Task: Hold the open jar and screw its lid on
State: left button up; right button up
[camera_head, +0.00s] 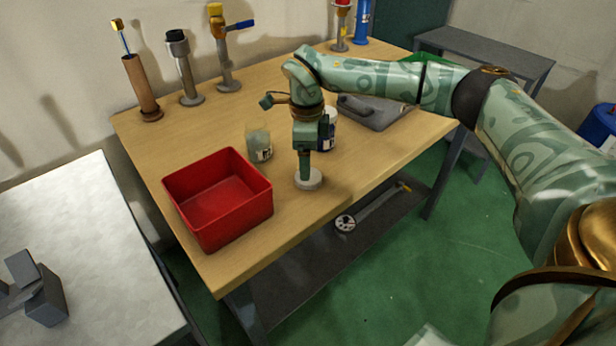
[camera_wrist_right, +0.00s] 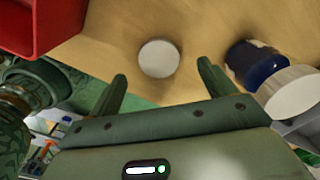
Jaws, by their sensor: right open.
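A round white lid (camera_head: 315,182) lies flat on the wooden table near its front edge. It also shows in the right wrist view (camera_wrist_right: 159,58). My right gripper (camera_head: 304,182) points straight down over the lid. In the wrist view its two fingers (camera_wrist_right: 161,76) are apart, with the lid framed just beyond their tips; I cannot tell whether they touch it. A pale, see-through jar (camera_head: 259,144) with a small label stands upright left of the gripper and looks open. My left gripper is not in view.
A red bin (camera_head: 218,198) stands left of the lid. A dark-blue-labelled jar with a white top (camera_head: 328,132) stands close behind the gripper, partly hidden. A grey flat device (camera_head: 375,112) lies further back. Several stands line the back edge. Bare wood surrounds the lid.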

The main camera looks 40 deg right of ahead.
jog(key=f+b, duration=0.2)
jog(key=f, duration=0.3)
jog(key=shift+s+f, duration=0.2)
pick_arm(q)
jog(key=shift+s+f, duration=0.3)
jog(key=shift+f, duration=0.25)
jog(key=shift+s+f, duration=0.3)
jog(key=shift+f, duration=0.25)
pick_arm(e)
jog(key=shift+r, duration=0.15)
jog(key=c, duration=1.1)
